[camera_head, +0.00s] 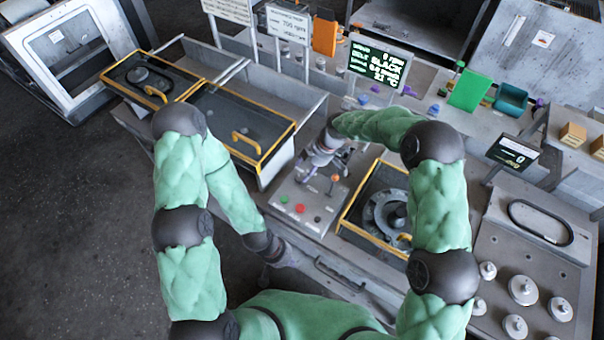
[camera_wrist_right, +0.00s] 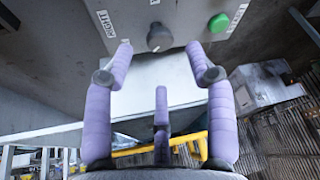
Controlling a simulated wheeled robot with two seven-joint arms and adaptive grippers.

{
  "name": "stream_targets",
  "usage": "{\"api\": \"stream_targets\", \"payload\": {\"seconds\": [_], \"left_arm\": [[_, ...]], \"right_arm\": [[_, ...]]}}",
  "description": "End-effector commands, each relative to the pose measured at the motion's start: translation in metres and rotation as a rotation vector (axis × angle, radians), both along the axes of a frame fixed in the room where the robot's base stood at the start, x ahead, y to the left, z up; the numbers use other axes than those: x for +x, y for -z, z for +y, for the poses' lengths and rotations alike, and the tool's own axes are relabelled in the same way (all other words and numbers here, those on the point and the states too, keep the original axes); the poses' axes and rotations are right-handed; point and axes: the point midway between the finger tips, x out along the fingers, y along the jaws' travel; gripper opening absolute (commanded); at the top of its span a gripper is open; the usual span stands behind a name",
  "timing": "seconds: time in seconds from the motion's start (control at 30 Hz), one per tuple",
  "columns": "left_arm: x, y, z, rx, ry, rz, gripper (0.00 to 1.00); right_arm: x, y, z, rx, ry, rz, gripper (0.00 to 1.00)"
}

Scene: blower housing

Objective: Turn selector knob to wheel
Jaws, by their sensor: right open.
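A third finger shows below centre. In the head view the right gripper (camera_head: 318,160) hangs over the control panel (camera_head: 306,212), and the knob cannot be made out there. My left gripper (camera_head: 284,256) is low beside the panel's front edge, too small and dark to read.
A green button (camera_wrist_right: 219,22) sits right of the knob. An orange-topped lever (camera_head: 334,179) and several small coloured buttons are on the control panel. A yellow-edged bay with a round wheel part (camera_head: 385,211) lies to its right.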

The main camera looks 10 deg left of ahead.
Motion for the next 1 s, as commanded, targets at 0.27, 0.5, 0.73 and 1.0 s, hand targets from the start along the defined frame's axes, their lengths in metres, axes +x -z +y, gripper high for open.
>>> {"api": "stream_targets", "payload": {"seconds": [0.27,0.5,0.73,1.0], "left_arm": [[0.000,-0.003,0.000,0.000,0.000,0.000,0.00],[0.000,-0.004,0.000,0.000,0.000,0.000,0.00],[0.000,-0.004,0.000,0.000,0.000,0.000,0.00],[0.000,-0.004,0.000,0.000,0.000,0.000,0.00]], "right_arm": [[-0.002,0.036,0.015,0.000,0.000,0.000,0.56],[-0.002,0.046,0.019,0.000,0.000,-0.001,0.56],[-0.002,0.046,0.019,0.000,0.000,-0.001,0.53],[-0.003,0.046,0.019,0.000,0.001,0.000,0.01]]}}
